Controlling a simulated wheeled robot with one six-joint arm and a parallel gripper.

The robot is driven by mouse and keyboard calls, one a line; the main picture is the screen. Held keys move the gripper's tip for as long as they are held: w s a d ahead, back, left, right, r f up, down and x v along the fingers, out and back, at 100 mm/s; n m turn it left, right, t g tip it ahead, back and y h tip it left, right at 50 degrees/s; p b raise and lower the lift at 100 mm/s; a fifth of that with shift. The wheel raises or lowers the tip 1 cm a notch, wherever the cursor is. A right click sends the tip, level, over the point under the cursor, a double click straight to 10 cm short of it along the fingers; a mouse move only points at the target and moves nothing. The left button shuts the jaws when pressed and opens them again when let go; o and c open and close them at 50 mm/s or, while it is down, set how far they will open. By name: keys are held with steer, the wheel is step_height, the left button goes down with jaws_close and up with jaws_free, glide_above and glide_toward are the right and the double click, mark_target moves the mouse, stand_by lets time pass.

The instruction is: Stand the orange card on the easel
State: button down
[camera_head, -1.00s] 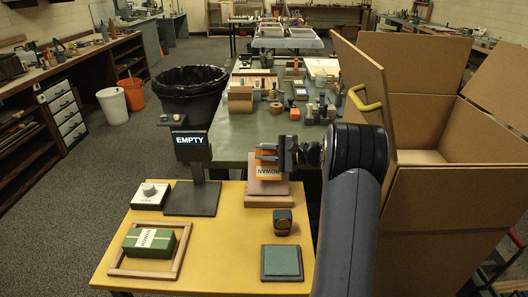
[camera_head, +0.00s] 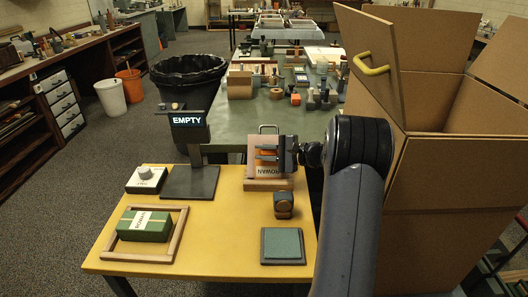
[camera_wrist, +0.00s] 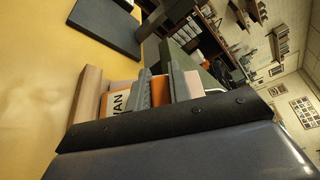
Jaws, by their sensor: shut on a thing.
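The orange card (camera_head: 266,168) has a white label with dark lettering, and it is held upright in front of the easel's pinkish back panel. The easel (camera_head: 268,185) has a wooden foot and stands at the back right of the yellow table. My gripper (camera_head: 266,153) is shut on the card's upper part. The wrist view shows the card (camera_wrist: 118,103) between the grey fingers (camera_wrist: 160,90), its lower edge close to the easel's tan ledge (camera_wrist: 88,92). I cannot tell whether the card touches the ledge. My fingers hide part of the card.
A dark stand with an EMPTY display (camera_head: 187,120) is left of the easel. A stamp-like block (camera_head: 284,205) and a green pad (camera_head: 283,246) lie in front. A wooden frame (camera_head: 172,257) surrounds a green box (camera_head: 145,225). A large cardboard box (camera_head: 440,200) stands right.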

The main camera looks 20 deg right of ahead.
steer(key=c, duration=1.2)
jaws_free()
step_height(320, 180, up, 10)
steer(key=shift+r+p, duration=0.1)
steer(key=shift+p, duration=0.7)
steer(key=shift+f, duration=0.2)
step_height(320, 180, down, 10)
steer(key=shift+r+b, duration=0.1)
steer(key=shift+b, duration=0.75)
steer(key=shift+w+d+r+p, duration=0.1)
steer(key=shift+w+r+p, duration=0.1)
steer(key=shift+r+p, duration=0.35)
steer(key=shift+w+d+r+p, duration=0.1)
steer(key=shift+w+r+p, duration=0.1)
steer(key=shift+r+p, duration=0.3)
steer(key=shift+w+r+p, duration=0.3)
steer(key=shift+r+p, duration=0.4)
steer(key=shift+r, duration=0.05)
